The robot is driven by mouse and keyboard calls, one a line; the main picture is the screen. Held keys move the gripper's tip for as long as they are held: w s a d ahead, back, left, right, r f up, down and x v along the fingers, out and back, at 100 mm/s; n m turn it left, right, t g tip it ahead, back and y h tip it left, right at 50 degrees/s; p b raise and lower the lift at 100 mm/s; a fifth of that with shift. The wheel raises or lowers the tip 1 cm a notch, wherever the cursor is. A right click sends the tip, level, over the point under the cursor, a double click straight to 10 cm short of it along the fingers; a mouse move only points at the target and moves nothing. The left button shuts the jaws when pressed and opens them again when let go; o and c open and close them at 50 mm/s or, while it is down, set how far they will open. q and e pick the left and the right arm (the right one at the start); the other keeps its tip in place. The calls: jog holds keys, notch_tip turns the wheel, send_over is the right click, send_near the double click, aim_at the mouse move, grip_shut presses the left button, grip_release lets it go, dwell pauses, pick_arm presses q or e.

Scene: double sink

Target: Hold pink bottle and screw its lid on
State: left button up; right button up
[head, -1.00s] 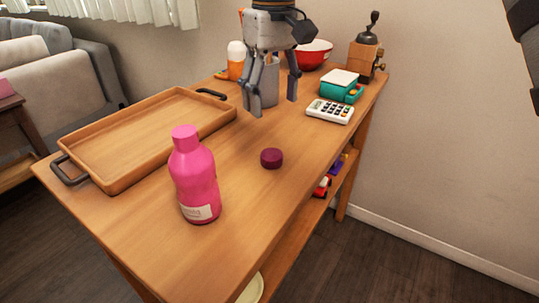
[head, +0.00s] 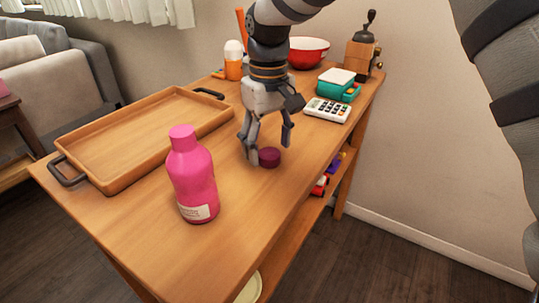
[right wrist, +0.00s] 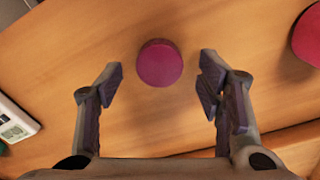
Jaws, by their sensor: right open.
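The pink bottle (head: 192,178) stands upright on the wooden table, left of my right gripper, with a pale label low on its side. A dark purple-magenta lid (head: 269,158) lies flat on the table to the right of the bottle. My right gripper (head: 267,146) is open and points down just above the lid, one finger on either side in the head view. In the right wrist view the lid (right wrist: 159,64) lies ahead of the open fingers (right wrist: 160,85), apart from both. A pink-red round part at that view's upper right looks like the bottle (right wrist: 309,36). My left gripper is out of view.
A wooden tray (head: 75,149) with dark handles lies left of the bottle. The table's front is clear.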

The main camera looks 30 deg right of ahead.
aim_at(269, 153)
jog(key=shift+f, duration=0.8)
jog(key=c, duration=0.9)
jog(key=shift+o, duration=0.2)
notch_tip(269, 153, up, 10)
